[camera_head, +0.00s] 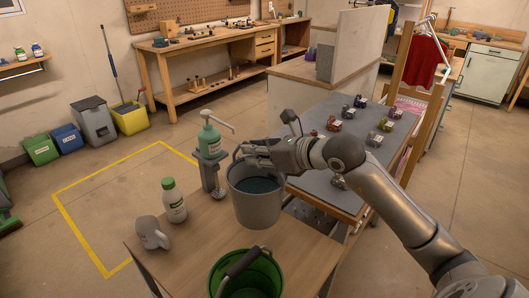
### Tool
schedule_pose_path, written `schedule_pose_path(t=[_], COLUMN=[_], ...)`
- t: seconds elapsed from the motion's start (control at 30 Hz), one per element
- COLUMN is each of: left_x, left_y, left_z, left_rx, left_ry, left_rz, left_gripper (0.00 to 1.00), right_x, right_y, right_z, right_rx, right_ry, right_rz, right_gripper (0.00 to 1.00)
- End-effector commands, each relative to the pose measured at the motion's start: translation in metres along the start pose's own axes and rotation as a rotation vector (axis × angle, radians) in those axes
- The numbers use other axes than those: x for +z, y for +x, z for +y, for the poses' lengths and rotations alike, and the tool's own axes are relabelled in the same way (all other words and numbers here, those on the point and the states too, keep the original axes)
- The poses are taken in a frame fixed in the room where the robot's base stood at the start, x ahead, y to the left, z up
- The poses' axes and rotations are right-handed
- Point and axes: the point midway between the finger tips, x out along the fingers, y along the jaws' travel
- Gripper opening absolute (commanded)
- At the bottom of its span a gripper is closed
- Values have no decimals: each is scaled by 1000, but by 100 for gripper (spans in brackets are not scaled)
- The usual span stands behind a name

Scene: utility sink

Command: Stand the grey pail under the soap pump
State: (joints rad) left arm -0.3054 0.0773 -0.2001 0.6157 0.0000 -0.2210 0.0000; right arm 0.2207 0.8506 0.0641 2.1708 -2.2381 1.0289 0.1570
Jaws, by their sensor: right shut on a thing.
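The grey pail (257,208) is in the middle of the head view, upright, with dark blue-green inside. My right gripper (247,153) comes in from the right and is shut on the pail at its upper rim or handle; the fingers hide which. The soap pump (210,140) is a pale green bottle with a white spout, held on a grey stand just left of and behind the pail. I cannot tell whether the pail's base touches the wooden table (200,240). My left gripper is out of view.
A green bucket (222,278) stands at the near edge. A white bottle (174,200) and a grey mug (152,233) stand on the left of the table. A grey-topped bench (335,155) with small metal parts lies to the right, under my arm.

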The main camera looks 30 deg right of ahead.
Motion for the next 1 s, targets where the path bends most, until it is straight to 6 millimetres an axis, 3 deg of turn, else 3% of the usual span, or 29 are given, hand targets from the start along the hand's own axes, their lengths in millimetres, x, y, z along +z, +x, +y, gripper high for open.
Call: schedule_pose_path(t=[0.1,0.4,0.7,1.0], left_x=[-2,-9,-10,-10], left_y=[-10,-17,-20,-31], left_z=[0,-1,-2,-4], left_rx=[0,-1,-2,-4], left_ry=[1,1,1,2], left_rz=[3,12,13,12], left_gripper=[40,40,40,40], right_x=[5,-24,-33,-60], right_y=[20,65,80,92], right_z=[-9,-22,-27,-27], right_rx=[0,-1,-1,-1], right_ry=[2,0,-1,-2], right_rz=[-10,-11,-12,-13], right_gripper=[0,0,0,0])
